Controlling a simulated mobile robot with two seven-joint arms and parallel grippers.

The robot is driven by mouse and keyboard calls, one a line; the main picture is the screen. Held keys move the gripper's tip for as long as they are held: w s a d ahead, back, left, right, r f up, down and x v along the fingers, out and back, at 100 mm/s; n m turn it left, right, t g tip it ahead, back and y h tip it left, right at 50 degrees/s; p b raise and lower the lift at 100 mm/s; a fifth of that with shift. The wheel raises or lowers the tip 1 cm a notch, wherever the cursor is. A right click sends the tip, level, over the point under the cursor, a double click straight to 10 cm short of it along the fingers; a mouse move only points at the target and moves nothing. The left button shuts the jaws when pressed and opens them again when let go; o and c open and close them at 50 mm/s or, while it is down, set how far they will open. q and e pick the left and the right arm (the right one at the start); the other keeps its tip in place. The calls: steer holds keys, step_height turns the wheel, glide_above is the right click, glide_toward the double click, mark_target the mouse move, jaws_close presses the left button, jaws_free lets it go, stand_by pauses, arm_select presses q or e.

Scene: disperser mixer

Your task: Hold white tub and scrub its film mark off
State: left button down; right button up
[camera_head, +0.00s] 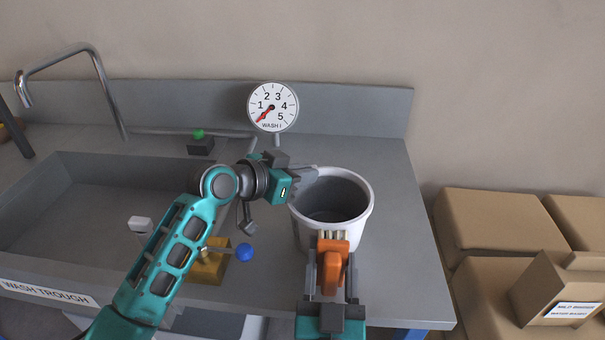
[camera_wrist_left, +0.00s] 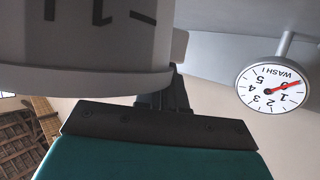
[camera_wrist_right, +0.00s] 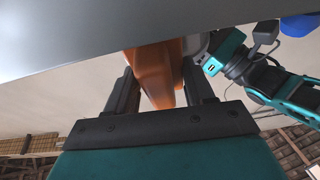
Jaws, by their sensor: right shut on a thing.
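The white tub (camera_head: 364,205), grey inside, stands upright on the counter, and its front wall is partly hidden by my right gripper. My left gripper (camera_head: 304,181) is at its left rim. In the left wrist view the tub wall (camera_wrist_left: 110,40) has dark printed marks and covers part of the fingers; whether they are closed on the rim does not show. My right gripper (camera_head: 332,280) is shut on an orange brush (camera_head: 334,255), whose pale bristles are at the tub's front wall; contact is unclear. The brush also shows between the fingers in the right wrist view (camera_wrist_right: 158,70). I cannot make out the film mark.
The wash trough (camera_head: 90,205) with its tap (camera_head: 95,60) is at left. A brass block (camera_head: 208,268) carries a lever with a blue knob (camera_head: 244,252). A green button (camera_head: 199,134) and a dial gauge (camera_head: 272,107) are behind. Cardboard boxes (camera_head: 500,225) stand right of the counter.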

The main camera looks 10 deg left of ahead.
arm_select(q)
steer(key=shift+f, duration=0.2)
steer(key=c, duration=1.2)
jaws_free()
steer(key=shift+o, duration=0.2)
jaws_close()
steer(key=shift+s+f, duration=0.1)
steer(key=shift+f, duration=0.05)
